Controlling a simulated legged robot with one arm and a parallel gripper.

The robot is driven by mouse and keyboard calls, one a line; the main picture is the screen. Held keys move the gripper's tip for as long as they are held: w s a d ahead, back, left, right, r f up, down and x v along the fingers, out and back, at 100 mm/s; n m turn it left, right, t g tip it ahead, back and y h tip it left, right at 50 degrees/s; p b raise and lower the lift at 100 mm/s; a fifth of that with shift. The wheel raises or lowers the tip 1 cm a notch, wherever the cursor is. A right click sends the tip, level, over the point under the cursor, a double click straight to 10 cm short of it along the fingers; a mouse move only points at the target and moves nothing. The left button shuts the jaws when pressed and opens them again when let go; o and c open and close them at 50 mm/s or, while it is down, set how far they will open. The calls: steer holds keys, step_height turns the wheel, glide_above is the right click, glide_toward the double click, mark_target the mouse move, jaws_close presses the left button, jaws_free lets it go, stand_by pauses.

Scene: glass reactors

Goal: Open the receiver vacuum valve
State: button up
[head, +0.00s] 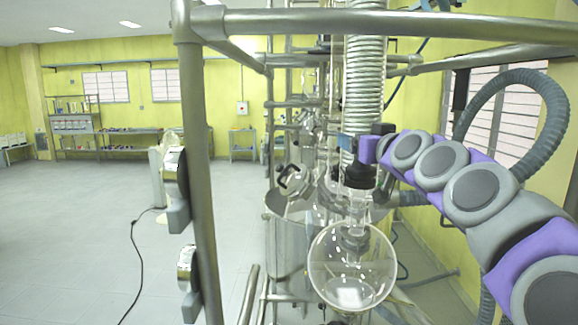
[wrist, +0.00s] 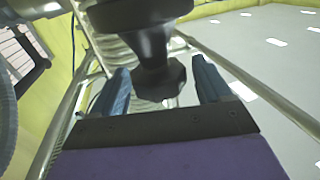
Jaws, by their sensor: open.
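The receiver is a round clear glass flask (head: 352,268) low in the head view, right of centre. Above its neck sits a black valve part (head: 358,176), below the ribbed coil column. My gripper (head: 350,148) reaches in from the right at the height of this part. In the wrist view, my gripper (wrist: 160,64) is open, with one blue finger on each side of a dark faceted knob (wrist: 160,82). Gaps show between the knob and both fingers, so it is not clamped. The knob hangs from a thicker dark body. In the head view, my gripper partly hides the valve area.
A metal frame post (head: 195,170) and top rail (head: 390,22) stand close in front. A ribbed coil column (head: 364,80) rises above the valve. A steel vessel (head: 287,235) stands behind the flask. A grey hose (head: 525,80) loops at right. Open floor (head: 90,220) lies left.

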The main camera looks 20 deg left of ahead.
steer(key=shift+p, duration=0.35)
steer(key=m+h+p, duration=0.1)
steer(key=p, duration=0.1)
steer(key=m+t+h+p, duration=0.1)
steer(key=p, duration=0.2)
steer(key=shift+r+h, duration=0.25)
steer(key=shift+h, duration=0.15)
steer(key=shift+t+h+p, duration=0.4)
steer(key=shift+p, duration=0.6)
steer(key=m+h+p, duration=0.2)
steer(key=p, duration=0.3)
steer(key=m+h+p, duration=0.1)
steer(key=h+p, duration=0.2)
steer(key=p, duration=0.3)
steer(key=shift+a+f+m+t, duration=0.1)
steer(key=shift+a+m+t, duration=0.05)
steer(key=shift+m+t, duration=0.25)
